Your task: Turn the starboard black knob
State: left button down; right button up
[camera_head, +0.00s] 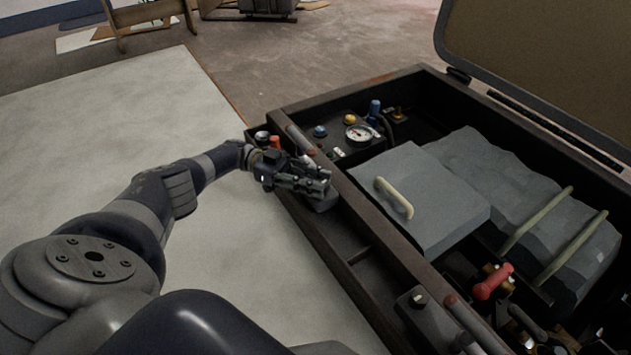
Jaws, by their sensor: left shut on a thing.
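My left gripper (322,180) reaches in from the left over the near side rail of the open dark box. Its fingers are closed at the top of a small grey block (325,203) on that rail, where they cover the black knob almost entirely. How far the knob is turned cannot be seen. My right gripper is out of view.
A grey cover with a pale handle (394,198) lies inside. A red handle (493,281) is at lower right. The raised lid (545,60) stands behind.

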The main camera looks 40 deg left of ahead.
pick_arm(q)
jog(key=shift+d, duration=0.1)
jog(key=c, duration=1.3)
grip_release()
jog(key=shift+s+n+t, duration=0.15)
jog(key=shift+n+t, duration=0.15)
jog(key=shift+t, duration=0.1)
jog(key=shift+s+n+t+y, duration=0.1)
jog(key=shift+n+t+y, duration=0.25)
jog(key=shift+t, duration=0.25)
